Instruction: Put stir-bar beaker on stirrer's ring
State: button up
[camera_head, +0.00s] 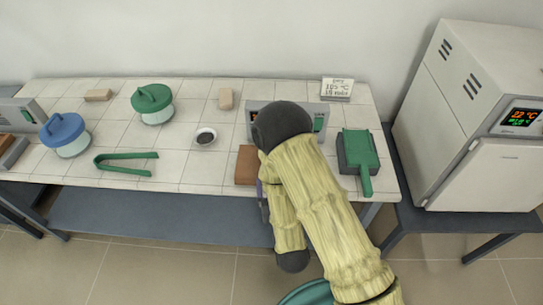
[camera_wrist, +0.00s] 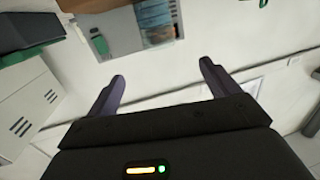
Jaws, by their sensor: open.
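My gripper (camera_wrist: 162,72) is open and empty in the wrist view, its two purple fingers spread above the pale tabletop. In the head view my arm hides most of it. No stir-bar beaker can be made out in either view. A small round white dish with dark contents (camera_head: 205,137) sits left of the device.
A brown slab (camera_head: 246,165) lies before the device. A green scoop-like tool (camera_head: 359,158) lies on the right. Green tongs (camera_head: 125,160), a green-lidded jar (camera_head: 153,104) and a blue-lidded jar (camera_head: 65,135) are on the left. A white furnace (camera_head: 468,115) stands beyond the bench's right end.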

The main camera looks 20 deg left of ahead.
jog(key=shift+r+b+x, duration=0.2)
jog(key=shift+b+x, duration=2.4)
jog(key=shift+b, duration=0.05)
jog(key=shift+r+b+x, duration=0.15)
jog(key=shift+b+x, duration=2.45)
jog(key=shift+b, duration=0.05)
jog(key=shift+a, duration=0.1)
jog(key=shift+w+a, duration=0.1)
jog(key=shift+w, duration=0.25)
jog(key=shift+p+x, duration=0.65)
jog(key=shift+x, duration=1.55)
jog(key=shift+c, duration=0.2)
jog(key=c, duration=1.2)
notch_tip(320, 180, up, 10)
jog(key=shift+c, duration=0.2)
